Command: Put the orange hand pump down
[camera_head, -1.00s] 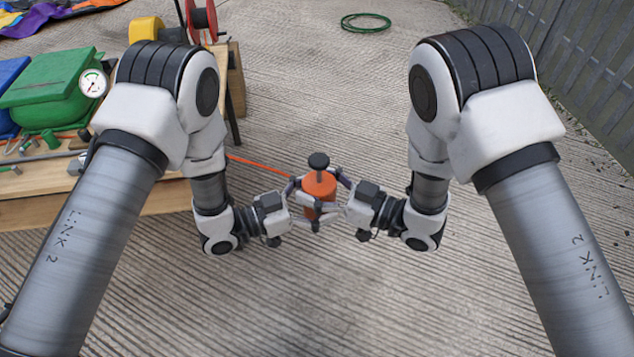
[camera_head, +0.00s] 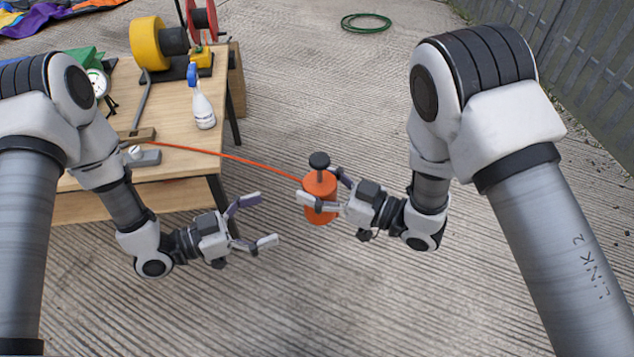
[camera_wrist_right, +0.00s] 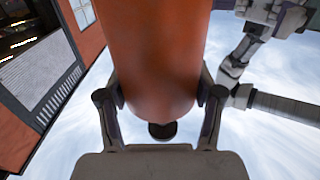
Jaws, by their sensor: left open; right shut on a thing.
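The orange hand pump (camera_head: 320,187) has a black knob on top and stands upright in the air near the middle of the head view. My right gripper (camera_head: 325,196) is shut around its body from the right. The right wrist view shows the orange cylinder (camera_wrist_right: 155,60) between the two fingers (camera_wrist_right: 160,105). An orange hose runs from the pump leftward to the table. My left gripper (camera_head: 254,222) is open and empty, to the left of the pump and apart from it.
A green hose coil (camera_head: 366,22) lies on the ground. The middle ground (camera_head: 330,300) is clear.

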